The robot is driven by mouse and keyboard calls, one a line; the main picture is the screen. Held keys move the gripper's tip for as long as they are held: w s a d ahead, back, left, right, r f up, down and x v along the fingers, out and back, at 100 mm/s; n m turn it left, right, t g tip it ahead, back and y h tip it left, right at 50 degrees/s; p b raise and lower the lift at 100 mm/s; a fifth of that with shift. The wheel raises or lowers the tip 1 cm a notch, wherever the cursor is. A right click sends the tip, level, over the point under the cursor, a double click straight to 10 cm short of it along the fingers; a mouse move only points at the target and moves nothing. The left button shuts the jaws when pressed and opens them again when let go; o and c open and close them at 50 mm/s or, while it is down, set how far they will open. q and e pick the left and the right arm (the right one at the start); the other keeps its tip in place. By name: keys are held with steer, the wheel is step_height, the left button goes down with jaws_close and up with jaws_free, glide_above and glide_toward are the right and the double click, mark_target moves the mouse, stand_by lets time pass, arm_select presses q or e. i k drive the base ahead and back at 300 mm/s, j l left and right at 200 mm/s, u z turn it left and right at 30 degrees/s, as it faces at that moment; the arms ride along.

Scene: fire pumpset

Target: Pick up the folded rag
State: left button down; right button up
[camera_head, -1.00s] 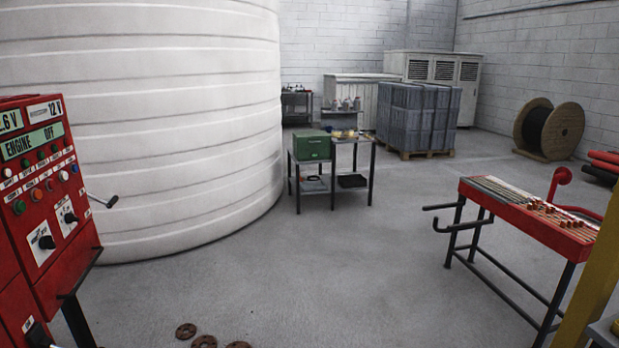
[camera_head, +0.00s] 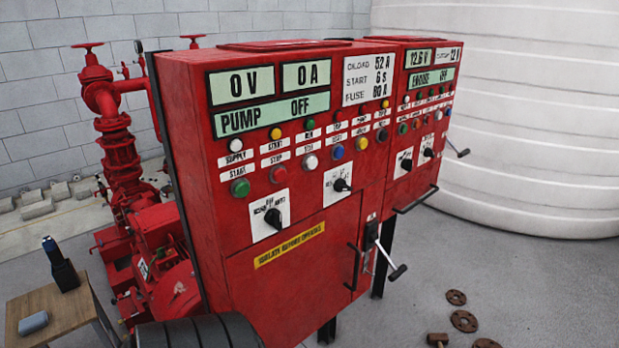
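A small grey-blue soft-edged item (camera_head: 33,323) lies on a wooden-topped table (camera_head: 62,308) at the lower left; it may be the folded rag, but it is too small to be sure. A dark upright object with a blue top (camera_head: 60,265) stands on the same table, behind the item. Neither of my grippers shows in the head view.
A large red control cabinet (camera_head: 300,235) with a handle and a lever fills the middle. Red pump pipework (camera_head: 120,160) stands behind the table. A white tank (camera_head: 530,120) is at the right.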

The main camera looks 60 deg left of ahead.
mark_target(40, 320)
steer(key=u, duration=3.8)
steer(key=z, duration=0.4)
steer(key=i+j+z, duration=0.45)
steer(key=j+z, duration=0.15)
steer(key=i+j+z, duration=0.25)
steer(key=j, duration=0.15)
steer(key=k+l, duration=0.05)
steer(key=k, duration=0.05)
